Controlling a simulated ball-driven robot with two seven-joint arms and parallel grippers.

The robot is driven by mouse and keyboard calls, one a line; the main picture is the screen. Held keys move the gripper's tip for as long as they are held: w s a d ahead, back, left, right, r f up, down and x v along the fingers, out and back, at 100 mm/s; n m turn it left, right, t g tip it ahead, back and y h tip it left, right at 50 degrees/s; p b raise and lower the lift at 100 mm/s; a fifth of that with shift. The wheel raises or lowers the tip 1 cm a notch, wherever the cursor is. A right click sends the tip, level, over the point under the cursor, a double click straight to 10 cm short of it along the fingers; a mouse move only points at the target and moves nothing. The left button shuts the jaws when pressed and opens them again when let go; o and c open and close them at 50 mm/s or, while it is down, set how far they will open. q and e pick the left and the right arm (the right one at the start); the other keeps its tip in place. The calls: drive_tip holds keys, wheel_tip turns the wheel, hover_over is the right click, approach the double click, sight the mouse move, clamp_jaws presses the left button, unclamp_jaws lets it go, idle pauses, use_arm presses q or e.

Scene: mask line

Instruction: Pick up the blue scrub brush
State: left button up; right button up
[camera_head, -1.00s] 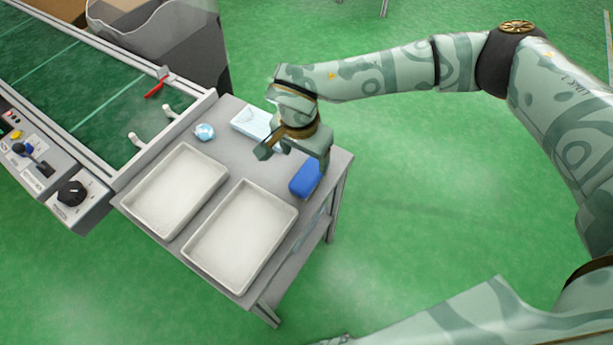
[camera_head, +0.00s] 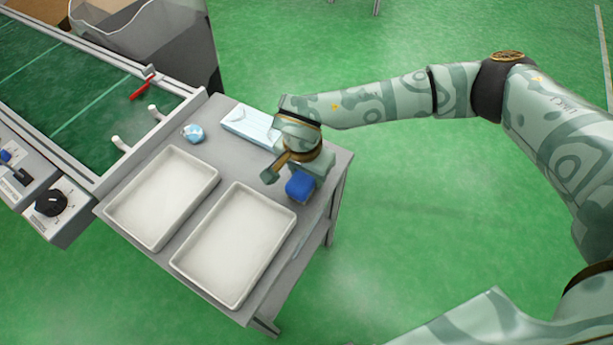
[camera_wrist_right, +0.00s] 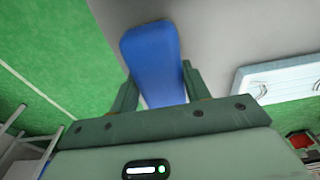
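The blue scrub brush (camera_head: 300,187) lies on the grey table near its right edge, partly covered by my right gripper (camera_head: 294,174). In the right wrist view the brush (camera_wrist_right: 152,50) reaches from beyond the fingertips back between the two fingers of my right gripper (camera_wrist_right: 160,80). The fingers are apart, one on each side of the brush. In the head view a small gap shows between the left-hand finger and the brush. I cannot tell whether the other finger touches it. My left gripper is not in view.
Two white trays (camera_head: 176,242) (camera_head: 262,292) stand on the grey table (camera_head: 222,117). A pale blue mask stack (camera_head: 246,124) and a crumpled blue item (camera_head: 193,133) lie behind them. A green conveyor (camera_head: 85,110) runs at the left.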

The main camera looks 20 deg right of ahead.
drive_tip(key=c, duration=0.3)
